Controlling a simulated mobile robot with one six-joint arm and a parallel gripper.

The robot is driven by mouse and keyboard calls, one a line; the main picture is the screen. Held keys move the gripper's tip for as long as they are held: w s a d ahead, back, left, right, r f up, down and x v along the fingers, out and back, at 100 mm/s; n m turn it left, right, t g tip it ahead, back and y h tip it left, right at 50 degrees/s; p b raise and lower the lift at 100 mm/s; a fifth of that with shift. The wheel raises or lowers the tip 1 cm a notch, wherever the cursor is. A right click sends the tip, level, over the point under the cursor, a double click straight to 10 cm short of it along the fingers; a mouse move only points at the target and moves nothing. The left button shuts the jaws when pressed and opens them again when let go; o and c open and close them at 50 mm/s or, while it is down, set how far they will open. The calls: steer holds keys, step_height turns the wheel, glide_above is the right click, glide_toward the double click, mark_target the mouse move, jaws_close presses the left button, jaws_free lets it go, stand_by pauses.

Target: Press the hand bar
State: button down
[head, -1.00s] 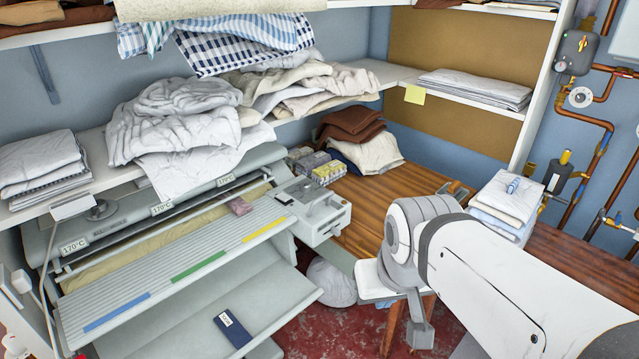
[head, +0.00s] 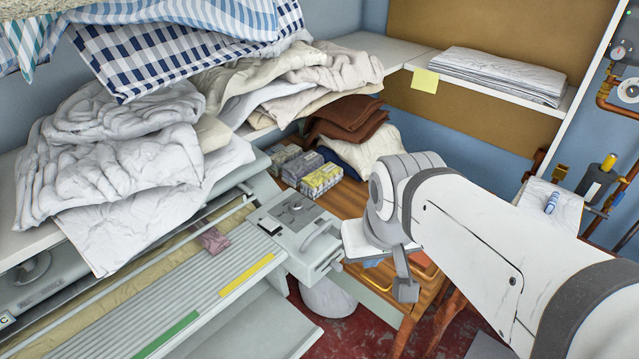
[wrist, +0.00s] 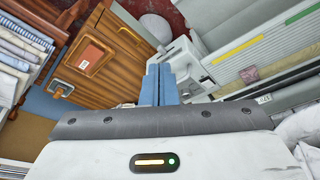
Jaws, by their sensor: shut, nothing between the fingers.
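The rotary ironer (head: 222,255) fills the lower left of the head view, with a ribbed feed board marked by yellow and green stripes. A thin pale bar (head: 170,248) runs along the front of its cream roller; it may be the hand bar. A grey control box (head: 300,228) stands at the ironer's right end. In the wrist view my gripper (wrist: 160,70) has its blue fingers together, with nothing between them. The control box (wrist: 180,68) shows just right of the fingers; I cannot tell if they touch. In the head view my wrist hides the fingertips.
A pink cloth (head: 213,238) lies by the roller. White linen (head: 115,165) hangs over the shelf above the ironer. Pipes and valves (head: 607,180) are at right.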

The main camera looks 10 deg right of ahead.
steer(key=shift+a+r, duration=0.1)
steer(key=shift+a, duration=0.05)
steer(key=shift+w, duration=0.1)
steer(key=w+d+f+m+y+b, duration=0.3)
steer(key=w+f+m+b, duration=0.3)
steer(key=w+f+m, duration=0.4)
steer(key=w, duration=0.5)
steer(key=shift+w+d+m+t+b, duration=0.3)
steer(key=shift+d+t+b, duration=0.05)
steer(key=shift+t, duration=0.05)
